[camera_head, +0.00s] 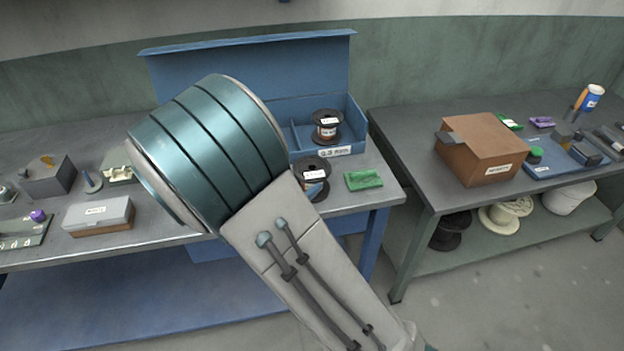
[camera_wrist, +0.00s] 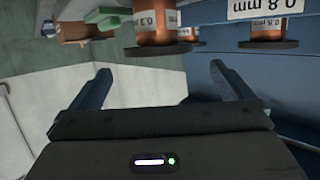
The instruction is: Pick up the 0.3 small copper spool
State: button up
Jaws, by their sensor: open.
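Two copper spools with black flanges show in the head view. One stands in a compartment of the blue bin (camera_head: 327,127). The other (camera_head: 313,172) stands on the bench in front of the bin, partly hidden by my arm. In the wrist view, which is upside down, the nearer copper spool (camera_wrist: 155,24) has a white label that seems to read 0.3; its end is cut off by the frame top. A second spool (camera_wrist: 268,32) is beside a bin label reading 0.8 mm. My gripper (camera_wrist: 160,82) is open and empty, with the nearer spool beyond its fingertips. The head view hides my gripper.
A green item (camera_head: 363,179) lies right of the front spool, near the bench edge. Grey boxes and small parts lie on the left bench. A second bench (camera_head: 415,150) to the right holds a brown box (camera_head: 482,150) and tools, with more spools (camera_head: 505,215) on its shelf.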

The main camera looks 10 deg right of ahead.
aim_at(311, 168)
jog(key=x, duration=0.8)
jog(key=shift+w+d+f, duration=0.1)
jog(key=shift+w+d, duration=0.1)
jog(key=shift+d, duration=0.2)
jog(key=c, duration=1.2)
jog(key=shift+c, duration=0.3)
